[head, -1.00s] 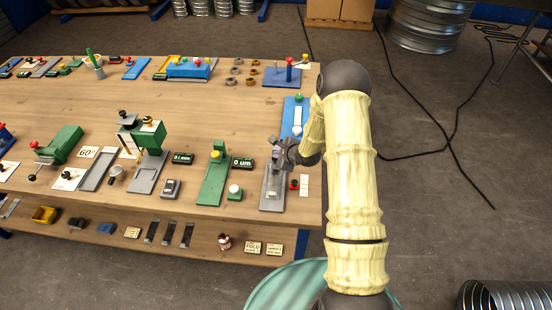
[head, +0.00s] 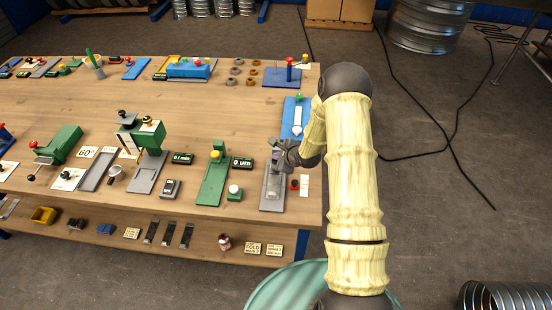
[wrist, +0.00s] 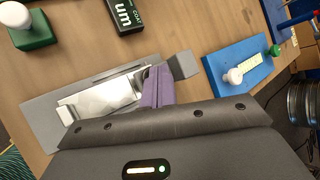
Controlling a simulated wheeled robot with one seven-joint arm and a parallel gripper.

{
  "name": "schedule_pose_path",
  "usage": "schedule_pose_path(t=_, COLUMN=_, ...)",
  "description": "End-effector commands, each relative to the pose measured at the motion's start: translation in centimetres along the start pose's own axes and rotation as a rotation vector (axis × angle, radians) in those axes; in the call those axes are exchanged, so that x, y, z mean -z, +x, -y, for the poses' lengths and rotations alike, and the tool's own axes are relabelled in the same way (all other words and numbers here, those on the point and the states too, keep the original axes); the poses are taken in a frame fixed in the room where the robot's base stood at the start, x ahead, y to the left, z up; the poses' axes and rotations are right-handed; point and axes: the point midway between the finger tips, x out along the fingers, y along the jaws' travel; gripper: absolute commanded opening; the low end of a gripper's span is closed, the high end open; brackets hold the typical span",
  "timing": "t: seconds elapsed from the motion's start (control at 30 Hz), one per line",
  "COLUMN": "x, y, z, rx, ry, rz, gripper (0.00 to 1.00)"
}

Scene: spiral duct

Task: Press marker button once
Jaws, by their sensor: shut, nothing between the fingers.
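My gripper (head: 275,164) is shut and empty above a grey fixture (head: 272,204) near the right end of the bench. In the wrist view its purplish fingers (wrist: 157,86) are together over the fixture, close to the right end of a pale metal piece (wrist: 105,98). Whether they touch it I cannot tell. A small red button (head: 294,184) on a dark base stands just right of the fixture, beside a white strip (head: 304,185). No label shows which control is the marker button. The gripper hides the fixture's upper end in the head view.
A green stand (head: 212,187), a white knob on a green block (head: 235,191) and a "0 um" display (head: 242,163) stand to the left. A blue plate (head: 290,125) with a white lever lies behind my gripper. The bench's right edge is close.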

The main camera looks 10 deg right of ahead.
Motion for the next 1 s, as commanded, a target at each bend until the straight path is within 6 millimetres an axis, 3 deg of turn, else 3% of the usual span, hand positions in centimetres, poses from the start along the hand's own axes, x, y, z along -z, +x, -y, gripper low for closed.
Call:
schedule_pose_path(t=0.43, x=0.1, y=0.1, z=-0.1, rx=-0.002, ry=0.001, rz=-0.002, gripper=0.0)
schedule_pose_path(t=1.0, x=-1.1, y=-1.6, z=1.1, rx=-0.001, ry=0.001, rz=-0.002, gripper=0.0)
